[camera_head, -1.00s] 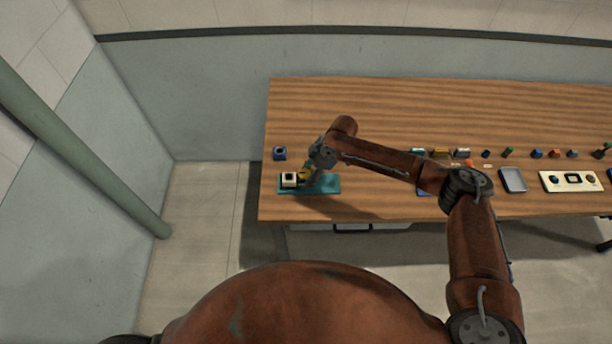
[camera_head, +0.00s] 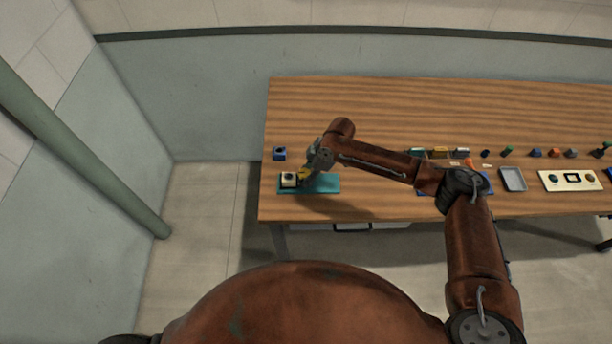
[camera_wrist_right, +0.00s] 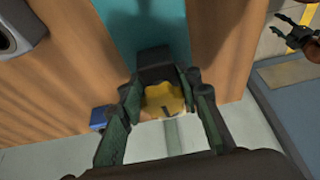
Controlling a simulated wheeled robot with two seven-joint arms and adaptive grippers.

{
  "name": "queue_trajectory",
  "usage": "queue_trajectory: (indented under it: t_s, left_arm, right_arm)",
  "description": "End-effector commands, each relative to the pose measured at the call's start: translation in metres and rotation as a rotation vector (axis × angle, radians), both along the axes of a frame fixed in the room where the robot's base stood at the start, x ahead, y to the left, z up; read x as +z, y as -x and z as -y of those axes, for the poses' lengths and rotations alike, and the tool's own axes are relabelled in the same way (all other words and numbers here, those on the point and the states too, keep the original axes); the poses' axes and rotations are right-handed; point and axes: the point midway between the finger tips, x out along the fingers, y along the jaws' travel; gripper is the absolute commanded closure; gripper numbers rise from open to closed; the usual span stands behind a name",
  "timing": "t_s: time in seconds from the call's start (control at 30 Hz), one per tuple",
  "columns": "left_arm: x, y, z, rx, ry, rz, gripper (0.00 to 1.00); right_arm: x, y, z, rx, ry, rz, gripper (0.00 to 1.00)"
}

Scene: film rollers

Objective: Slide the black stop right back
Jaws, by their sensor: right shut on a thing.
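In the head view a teal plate (camera_head: 326,184) lies near the table's left end, with a white block (camera_head: 289,180) with a dark top on its left part. A small yellow piece (camera_head: 304,175) sits right of that block, by my right gripper (camera_head: 309,172). In the wrist view the black stop (camera_wrist_right: 155,65) lies on the teal plate (camera_wrist_right: 145,25), between the tips of my right gripper (camera_wrist_right: 162,82), which is shut on it. The yellow lobed piece (camera_wrist_right: 162,100) shows just beside the stop. My left gripper (camera_wrist_right: 284,30) hangs empty and open at the upper right there.
A blue block (camera_head: 280,153) stands behind the plate. Several small blocks, a grey tray (camera_head: 513,180) and a cream board (camera_head: 571,181) are to the right. The table's left and front edges are close to the plate. The table's back is clear.

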Motion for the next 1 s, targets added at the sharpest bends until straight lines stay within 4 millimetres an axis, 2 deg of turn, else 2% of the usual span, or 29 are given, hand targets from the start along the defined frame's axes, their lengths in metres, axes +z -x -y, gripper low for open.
queue_trajectory:
  t_s: [0.1,0.37,0.47,0.7,0.83,1.0]
  left_arm:
    - [0.000,-0.001,0.000,0.000,0.000,0.001,0.60]
    - [0.002,-0.004,0.000,-0.001,0.001,0.005,0.60]
    - [0.009,-0.006,0.000,-0.001,0.000,0.008,0.60]
    - [0.027,-0.010,0.000,-0.001,0.000,0.015,0.60]
    - [0.030,-0.011,0.000,-0.001,0.000,0.016,0.60]
    - [0.030,-0.011,0.000,-0.001,0.000,0.016,0.60]
  right_arm:
    - [0.000,0.000,0.000,0.000,0.000,0.001,1.00]
    - [0.001,-0.001,0.004,-0.001,0.000,0.001,1.00]
    - [0.002,-0.001,0.020,-0.005,0.000,-0.001,1.00]
    - [0.003,-0.001,0.077,-0.005,0.001,0.000,1.00]
    - [0.001,0.000,0.092,-0.001,0.001,0.001,1.00]
    - [0.000,-0.001,0.097,-0.001,0.003,0.002,1.00]
